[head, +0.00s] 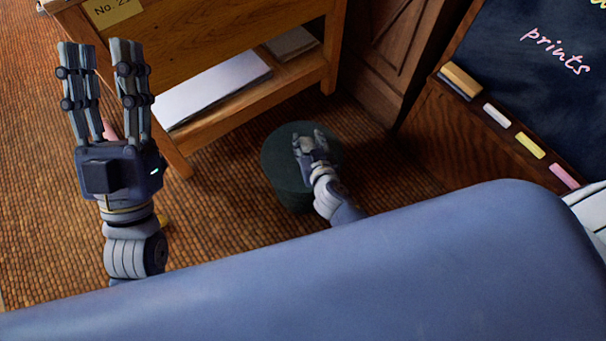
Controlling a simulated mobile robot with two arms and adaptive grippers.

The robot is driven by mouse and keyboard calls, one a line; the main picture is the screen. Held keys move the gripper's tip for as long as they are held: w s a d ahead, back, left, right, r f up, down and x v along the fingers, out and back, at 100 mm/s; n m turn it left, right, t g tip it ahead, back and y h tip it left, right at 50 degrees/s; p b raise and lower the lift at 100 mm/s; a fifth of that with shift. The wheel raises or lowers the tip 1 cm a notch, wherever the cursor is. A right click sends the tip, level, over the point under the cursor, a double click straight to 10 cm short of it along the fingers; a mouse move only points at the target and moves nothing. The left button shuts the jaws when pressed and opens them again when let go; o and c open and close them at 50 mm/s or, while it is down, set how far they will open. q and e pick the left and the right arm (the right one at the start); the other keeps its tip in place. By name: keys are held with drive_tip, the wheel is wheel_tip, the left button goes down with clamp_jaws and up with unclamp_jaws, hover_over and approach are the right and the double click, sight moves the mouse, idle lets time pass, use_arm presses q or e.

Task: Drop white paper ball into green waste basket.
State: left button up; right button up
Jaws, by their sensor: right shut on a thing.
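The green waste basket (284,189) is a dark round shape standing on the floor near the middle of the head view. My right gripper (309,137) is over the basket's top and appears small from here. It is shut on a small pale thing that looks like the white paper ball, mostly hidden by the fingers. I cannot tell how high above the rim it is. My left gripper (103,62) is at the left, fingers apart, open and empty, in front of the wooden desk.
A wooden desk (215,60) with a lower shelf holding white paper (212,88) stands behind the basket. At right is a chalkboard (535,65) with an eraser (460,80) and chalk sticks (530,145) on its ledge.

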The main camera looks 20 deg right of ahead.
drive_tip(key=o, duration=0.8)
drive_tip(key=shift+c, duration=0.2)
drive_tip(key=v, duration=1.2)
